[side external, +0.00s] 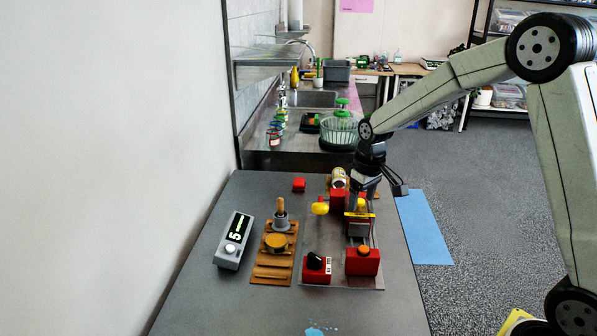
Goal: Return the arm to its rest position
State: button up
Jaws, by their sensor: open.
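My arm reaches in from the upper right. My gripper (358,204) points down over the right side of the grey table (195,275), above a station with red blocks on a grey plate. Its jaws are open, but the fingertips are small and partly lost against the yellow parts there. I cannot tell whether they touch anything. A yellow knob (320,208) is just left of the gripper. A red block with an orange button (363,260) stands in front of it, and a red block with a black knob (316,267) is front left.
A grey display box (233,240) and a brown wooden rack (272,268) stand left of the station. A counter with a sink (312,99) and a green-white basket (339,130) is beyond. Free floor lies to the right.

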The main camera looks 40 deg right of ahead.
jog(key=s+a+f, duration=0.1)
jog(key=s+a, duration=0.3)
jog(key=s, duration=0.4)
jog(key=s+a+f+t, duration=0.1)
jog(key=s+a, duration=0.3)
jog(key=s, duration=0.4)
jog(key=shift+s+a+f, duration=0.25)
jog(key=shift+a, duration=0.05)
